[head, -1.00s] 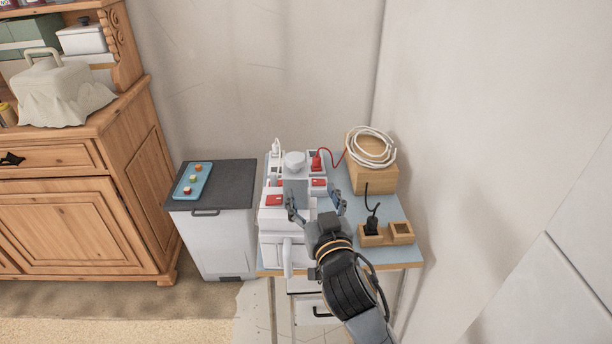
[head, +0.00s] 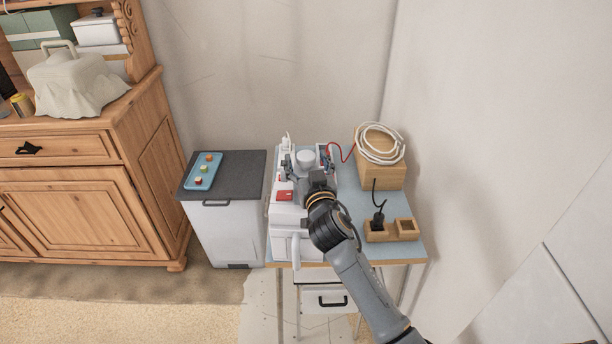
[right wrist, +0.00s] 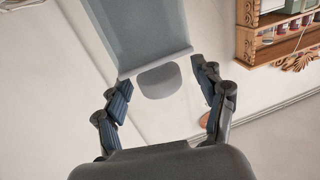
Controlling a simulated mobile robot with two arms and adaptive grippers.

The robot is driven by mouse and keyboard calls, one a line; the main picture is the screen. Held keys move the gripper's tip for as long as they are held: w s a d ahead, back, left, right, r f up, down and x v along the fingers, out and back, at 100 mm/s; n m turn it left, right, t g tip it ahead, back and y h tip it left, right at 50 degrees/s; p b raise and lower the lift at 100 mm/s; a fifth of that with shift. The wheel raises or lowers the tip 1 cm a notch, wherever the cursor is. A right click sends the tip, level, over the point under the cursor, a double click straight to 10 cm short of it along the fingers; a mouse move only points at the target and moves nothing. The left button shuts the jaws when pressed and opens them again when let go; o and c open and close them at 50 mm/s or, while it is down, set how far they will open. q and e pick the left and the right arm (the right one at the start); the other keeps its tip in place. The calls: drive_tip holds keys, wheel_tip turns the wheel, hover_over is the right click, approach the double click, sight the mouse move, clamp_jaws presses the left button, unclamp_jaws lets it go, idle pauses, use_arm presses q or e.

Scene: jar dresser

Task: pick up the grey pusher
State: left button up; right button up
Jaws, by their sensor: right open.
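The grey pusher (head: 306,158) shows as a rounded grey top on the white appliance (head: 284,220) on the small table. In the right wrist view, a rounded grey end (right wrist: 160,82) sits below a translucent grey-blue block (right wrist: 138,28); I take the grey part to be the pusher, but cannot tell how they join. My right gripper (head: 305,164) is open, with one finger on each side of the pusher in the head view. In the right wrist view, gaps show between the grey end and both fingers (right wrist: 161,78). My gripper and wrist hide part of the appliance. My left gripper is out of view.
To the right stand a wooden block with coiled white cable (head: 380,145) and a wooden holder with a black plug (head: 392,230). A red cord (head: 345,152) runs behind the pusher. Left is a cabinet (head: 225,228) with a blue tray (head: 203,170). The wall is close behind.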

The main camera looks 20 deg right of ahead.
drive_tip(key=shift+w, duration=0.65)
clamp_jaws()
drive_tip(key=shift+r, duration=0.15)
